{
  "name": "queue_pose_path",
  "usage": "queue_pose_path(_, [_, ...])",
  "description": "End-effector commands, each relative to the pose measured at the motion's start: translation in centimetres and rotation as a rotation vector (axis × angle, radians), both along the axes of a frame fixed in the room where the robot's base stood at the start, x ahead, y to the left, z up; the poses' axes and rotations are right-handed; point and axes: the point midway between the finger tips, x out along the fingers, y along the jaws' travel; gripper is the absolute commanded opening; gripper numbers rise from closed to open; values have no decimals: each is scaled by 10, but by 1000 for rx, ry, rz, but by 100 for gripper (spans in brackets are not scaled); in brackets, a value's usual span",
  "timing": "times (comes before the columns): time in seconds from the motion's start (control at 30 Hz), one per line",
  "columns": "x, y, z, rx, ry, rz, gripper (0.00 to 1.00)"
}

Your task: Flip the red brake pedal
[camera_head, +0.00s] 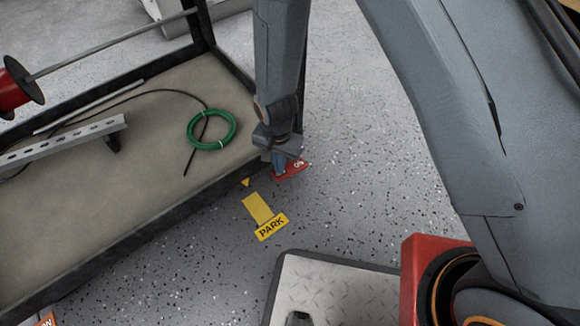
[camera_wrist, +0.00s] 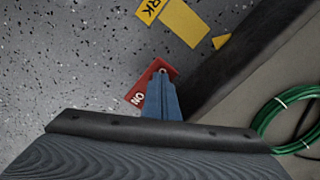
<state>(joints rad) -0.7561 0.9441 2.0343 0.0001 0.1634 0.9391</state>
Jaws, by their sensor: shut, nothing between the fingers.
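The red brake pedal (camera_head: 291,168) sits low at the corner of the cart, just above the floor, with white "ON" lettering on it. It also shows in the wrist view (camera_wrist: 138,93), partly hidden behind the blue fingers. My gripper (camera_head: 279,168) is shut and empty, pointing down at the pedal's left part. In the wrist view the closed fingertips (camera_wrist: 159,76) overlap the pedal. I cannot tell whether they touch it.
The cart's deck (camera_head: 120,190) carries a green cable coil (camera_head: 212,130) and a grey slotted rail (camera_head: 65,143). Its dark corner post stands close behind my gripper. A yellow PARK label (camera_head: 270,227) lies nearby. Speckled floor is open to the right of the cart.

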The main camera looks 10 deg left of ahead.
Motion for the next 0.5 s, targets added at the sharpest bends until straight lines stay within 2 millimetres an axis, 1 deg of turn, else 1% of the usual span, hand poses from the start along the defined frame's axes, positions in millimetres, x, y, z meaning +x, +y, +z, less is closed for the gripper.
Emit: queue_pose_path(0.5, [0,0,-7,1,0,0,0])
